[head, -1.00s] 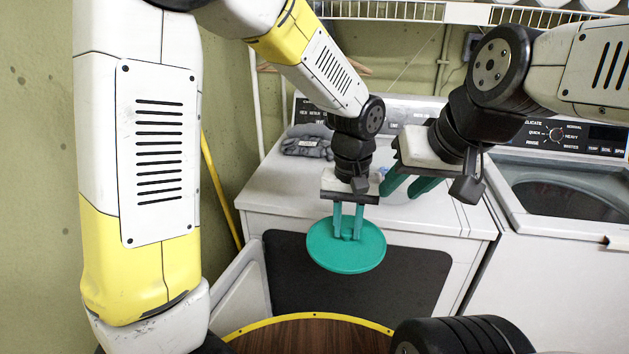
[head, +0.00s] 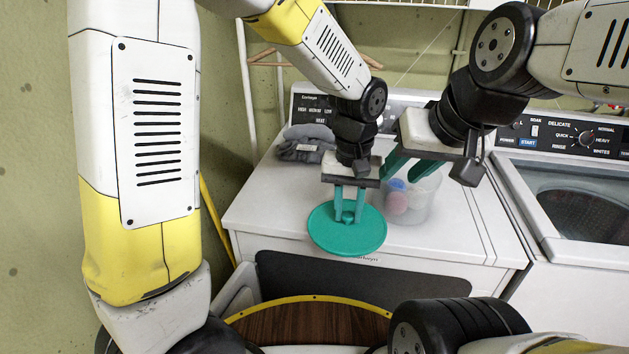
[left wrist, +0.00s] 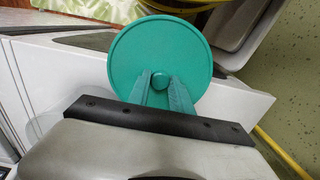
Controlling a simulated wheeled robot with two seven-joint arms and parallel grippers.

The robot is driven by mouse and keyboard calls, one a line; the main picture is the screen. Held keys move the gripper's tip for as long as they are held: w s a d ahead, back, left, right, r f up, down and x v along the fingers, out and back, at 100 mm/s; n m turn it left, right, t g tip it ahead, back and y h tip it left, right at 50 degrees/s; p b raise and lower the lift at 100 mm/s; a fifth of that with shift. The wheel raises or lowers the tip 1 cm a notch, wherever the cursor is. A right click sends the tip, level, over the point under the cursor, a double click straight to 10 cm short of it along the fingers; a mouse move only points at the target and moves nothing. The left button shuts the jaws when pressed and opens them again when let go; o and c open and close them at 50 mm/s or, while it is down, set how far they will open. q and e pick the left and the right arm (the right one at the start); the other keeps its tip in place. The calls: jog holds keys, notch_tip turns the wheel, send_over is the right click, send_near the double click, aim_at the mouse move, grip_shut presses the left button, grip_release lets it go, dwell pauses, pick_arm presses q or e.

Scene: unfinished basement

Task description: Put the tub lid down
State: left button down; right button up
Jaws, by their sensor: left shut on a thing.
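My left gripper (head: 348,214) is shut on the knob of the round green tub lid (head: 345,240), which it holds flat, knob up. In the head view the lid overlaps the front edge of the white dryer top (head: 470,236); I cannot tell whether it touches. The left wrist view shows the lid (left wrist: 158,50) jutting past the edge of the white top. A clear tub (head: 420,207) with pink and blue things inside stands on the dryer, right of the lid. My right gripper (head: 407,172) is open, its fingers partly in front of the tub.
A grey folded cloth or glove bundle (head: 305,143) lies at the back left of the dryer top. A washer (head: 575,200) with a glass lid stands to the right. The dryer top right of the tub is clear. A wire shelf (head: 400,3) hangs above.

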pick_arm(q)
jog(key=w+a, duration=0.2)
jog(key=w, duration=0.3)
jog(key=w+a+f, duration=0.1)
jog(key=w+a, duration=0.1)
jog(key=w, duration=0.2)
jog(key=w+a, duration=0.3)
jog(key=w, duration=0.2)
jog(key=shift+w+f, duration=0.25)
jog(key=shift+w, duration=0.05)
jog(key=shift+f, duration=1.75)
jog(key=shift+f, duration=0.15)
jog(key=c, duration=1.1)
grip_release()
jog(key=shift+c, duration=0.2)
